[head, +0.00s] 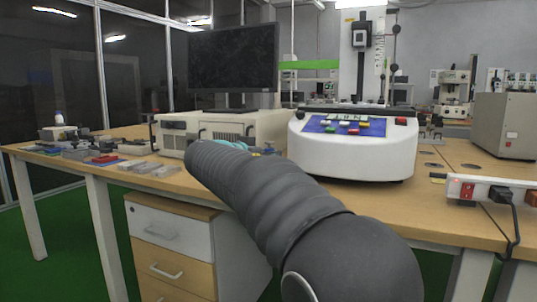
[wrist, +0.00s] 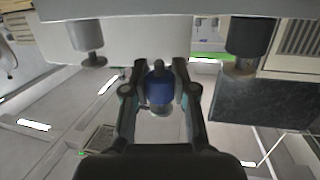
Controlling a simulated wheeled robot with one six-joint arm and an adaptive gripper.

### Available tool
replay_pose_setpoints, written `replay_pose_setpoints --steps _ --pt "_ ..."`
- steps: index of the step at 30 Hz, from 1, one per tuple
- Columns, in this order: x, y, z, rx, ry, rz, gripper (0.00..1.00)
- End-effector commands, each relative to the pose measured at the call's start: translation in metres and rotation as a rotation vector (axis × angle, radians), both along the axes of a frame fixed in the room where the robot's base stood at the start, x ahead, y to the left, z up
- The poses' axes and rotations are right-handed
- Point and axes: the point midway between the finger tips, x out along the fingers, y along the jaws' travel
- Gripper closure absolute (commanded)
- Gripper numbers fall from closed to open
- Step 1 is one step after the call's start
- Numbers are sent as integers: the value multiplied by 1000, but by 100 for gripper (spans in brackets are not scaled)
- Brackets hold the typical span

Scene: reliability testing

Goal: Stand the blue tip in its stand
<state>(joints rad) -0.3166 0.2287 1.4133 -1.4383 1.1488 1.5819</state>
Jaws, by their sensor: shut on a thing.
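The blue tip (wrist: 158,88) sits between the two dark fingers of my gripper (wrist: 161,72) in the wrist view. The fingers are shut on it, and a grey metal end shows below its blue band. In the head view my arm hides most of the gripper; only small teal parts show beyond the arm, in front of the beige case. I cannot make out the tip in the head view. I cannot pick out its stand for certain in either view.
A beige case (head: 222,128) carries a dark monitor (head: 233,60). A white instrument (head: 352,153) with coloured buttons stands right of it. A power strip (head: 485,189) lies at the right. Small parts boxes (head: 155,170) lie on the wooden bench (head: 85,160) at left.

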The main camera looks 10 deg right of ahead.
Motion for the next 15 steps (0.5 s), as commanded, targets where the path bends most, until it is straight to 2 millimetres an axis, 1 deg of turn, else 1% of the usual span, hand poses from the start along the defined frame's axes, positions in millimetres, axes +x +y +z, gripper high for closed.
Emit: replay_pose_setpoints --steps 8,15 --pt "0 0 0 0 0 0 100" --pt "0 0 -6 0 0 0 100"
